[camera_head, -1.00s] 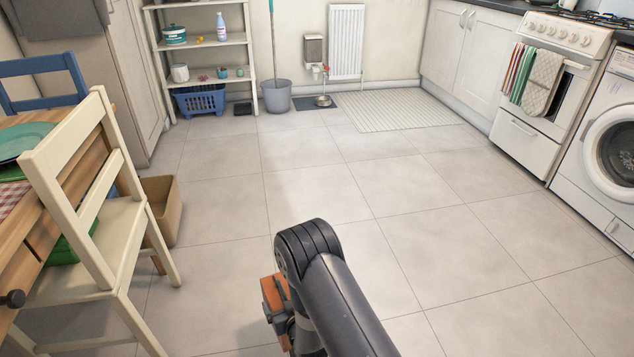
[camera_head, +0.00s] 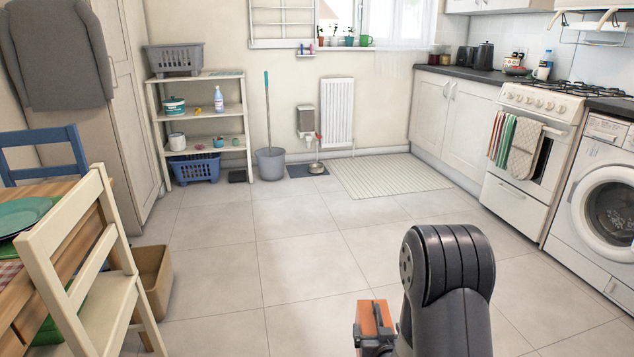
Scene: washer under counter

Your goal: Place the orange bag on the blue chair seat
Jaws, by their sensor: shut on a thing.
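The blue chair (camera_head: 42,141) is at the left, behind the wooden table. Only its backrest shows clearly; its seat is hidden by the table and the cream chair. A small orange, box-like thing with dark parts (camera_head: 374,316), which looks like the orange bag, is at the bottom centre beside my dark arm. My gripper (camera_head: 373,343) is mostly hidden at the bottom edge, with a dark part against the orange thing. It is shut on it, well right of the blue chair and apart from it.
A cream chair (camera_head: 72,250) stands in front of the table (camera_head: 50,262) at the left. A cardboard box (camera_head: 153,277) is on the floor beside it. A shelf (camera_head: 205,110), mop bucket (camera_head: 271,163) and washer (camera_head: 603,215) line the room. The middle floor is clear.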

